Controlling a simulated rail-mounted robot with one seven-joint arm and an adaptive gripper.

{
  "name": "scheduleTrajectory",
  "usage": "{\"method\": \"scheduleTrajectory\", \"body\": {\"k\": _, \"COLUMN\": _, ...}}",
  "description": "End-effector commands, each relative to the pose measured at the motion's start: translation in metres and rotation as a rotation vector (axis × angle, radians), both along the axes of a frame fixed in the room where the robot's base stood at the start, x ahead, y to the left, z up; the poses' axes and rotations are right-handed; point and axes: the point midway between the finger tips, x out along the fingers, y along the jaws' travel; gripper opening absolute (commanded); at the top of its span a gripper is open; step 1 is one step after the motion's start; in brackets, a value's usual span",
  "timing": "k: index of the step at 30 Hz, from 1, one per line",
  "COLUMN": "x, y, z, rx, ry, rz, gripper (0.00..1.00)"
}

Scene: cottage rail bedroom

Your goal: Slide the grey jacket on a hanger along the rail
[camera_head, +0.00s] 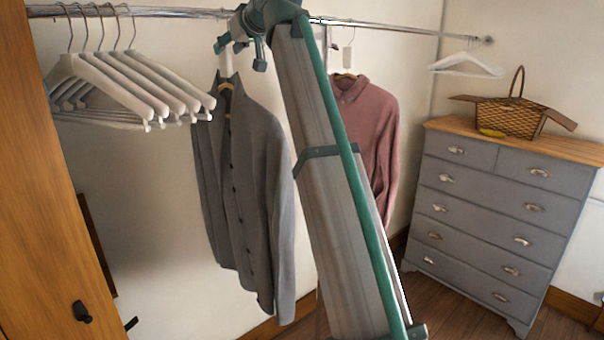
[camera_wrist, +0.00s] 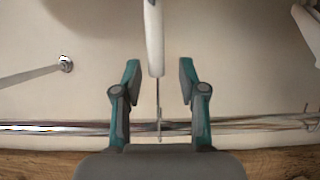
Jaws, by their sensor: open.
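The grey jacket (camera_head: 240,170) hangs from a hanger with a white neck (camera_head: 226,64) on the metal rail (camera_head: 180,12), left of centre in the head view. My gripper (camera_head: 240,50) is up by the rail at the jacket's hanger. In the wrist view my gripper (camera_wrist: 160,70) is open, with one finger on each side of a white hanger neck (camera_wrist: 154,40) and its thin hook. Gaps show between the fingers and the neck. The rail (camera_wrist: 60,128) crosses behind the fingers. The jacket's body is out of the wrist view.
Several white hangers (camera_head: 130,85) bunch at the left of the rail. A pink shirt (camera_head: 370,120) hangs right of the jacket, partly behind my arm. An empty white hanger (camera_head: 468,65) hangs near the rail's right end. A grey dresser (camera_head: 490,215) with a wicker basket (camera_head: 508,117) stands right.

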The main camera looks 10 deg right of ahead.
Motion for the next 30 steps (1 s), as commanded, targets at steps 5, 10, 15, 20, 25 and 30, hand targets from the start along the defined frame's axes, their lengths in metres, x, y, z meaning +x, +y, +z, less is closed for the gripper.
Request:
{"method": "scheduleTrajectory", "body": {"k": 5, "x": -0.011, "y": -0.007, "z": 0.005, "rx": 0.001, "ry": -0.001, "rz": 0.000, "gripper": 0.42}}
{"method": "scheduleTrajectory", "body": {"k": 10, "x": -0.020, "y": -0.013, "z": 0.010, "rx": 0.000, "ry": 0.000, "rz": -0.001, "gripper": 0.42}}
{"method": "scheduleTrajectory", "body": {"k": 15, "x": -0.030, "y": -0.019, "z": 0.015, "rx": 0.000, "ry": -0.001, "rz": -0.001, "gripper": 0.42}}
{"method": "scheduleTrajectory", "body": {"k": 20, "x": -0.039, "y": -0.025, "z": 0.020, "rx": 0.000, "ry": 0.000, "rz": -0.001, "gripper": 0.42}}
{"method": "scheduleTrajectory", "body": {"k": 25, "x": -0.049, "y": -0.031, "z": 0.025, "rx": -0.001, "ry": 0.001, "rz": -0.001, "gripper": 0.42}}
{"method": "scheduleTrajectory", "body": {"k": 30, "x": -0.058, "y": -0.037, "z": 0.030, "rx": 0.000, "ry": 0.000, "rz": -0.001, "gripper": 0.42}}
